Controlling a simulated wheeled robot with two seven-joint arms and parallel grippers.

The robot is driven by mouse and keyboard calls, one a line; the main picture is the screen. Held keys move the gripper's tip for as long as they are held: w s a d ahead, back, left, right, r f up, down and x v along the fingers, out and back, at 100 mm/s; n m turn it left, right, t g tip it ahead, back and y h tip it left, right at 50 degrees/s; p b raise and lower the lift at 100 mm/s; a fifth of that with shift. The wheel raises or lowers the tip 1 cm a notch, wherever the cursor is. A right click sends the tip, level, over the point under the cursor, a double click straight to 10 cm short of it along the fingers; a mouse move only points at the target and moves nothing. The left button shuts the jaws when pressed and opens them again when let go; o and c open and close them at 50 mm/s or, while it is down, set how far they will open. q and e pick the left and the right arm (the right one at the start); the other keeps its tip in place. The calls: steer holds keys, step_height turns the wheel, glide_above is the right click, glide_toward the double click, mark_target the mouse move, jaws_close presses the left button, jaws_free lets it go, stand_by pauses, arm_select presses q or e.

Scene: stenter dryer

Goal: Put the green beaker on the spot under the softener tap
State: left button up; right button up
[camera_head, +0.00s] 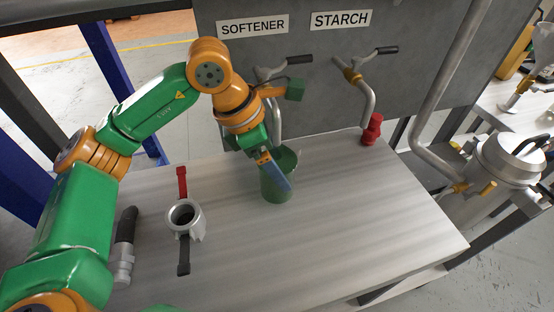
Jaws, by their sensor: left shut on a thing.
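The green beaker (275,188) is upright at the middle of the bench, at or just above its top; I cannot tell whether it touches. My left gripper (274,170) is shut on the beaker's wall, coming from the upper left. The softener tap (276,118) hangs from the grey panel under the SOFTENER sign (252,26), partly hidden behind my left wrist. The beaker is in front of this tap's spout. The spot under the tap is hidden by my gripper and the beaker. My right gripper is not in view.
The starch tap (368,95) is to the right, with a red object (372,130) below it. A metal ring-shaped fitting (185,218) with red and black handles and a black-handled tool (125,245) lie at left. The bench (340,225) is clear at front right.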

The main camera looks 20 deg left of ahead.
arm_select(q)
steer(key=shift+f, duration=0.25)
steer(key=o, duration=1.2)
steer(key=shift+r, duration=0.1)
steer(key=shift+c, duration=0.2)
steer(key=shift+r, duration=0.1)
steer(key=shift+r, duration=0.35)
steer(key=v, duration=1.1)
steer(key=shift+a+r+p, duration=0.2)
steer(key=shift+p, duration=0.2)
steer(key=shift+s, duration=0.1)
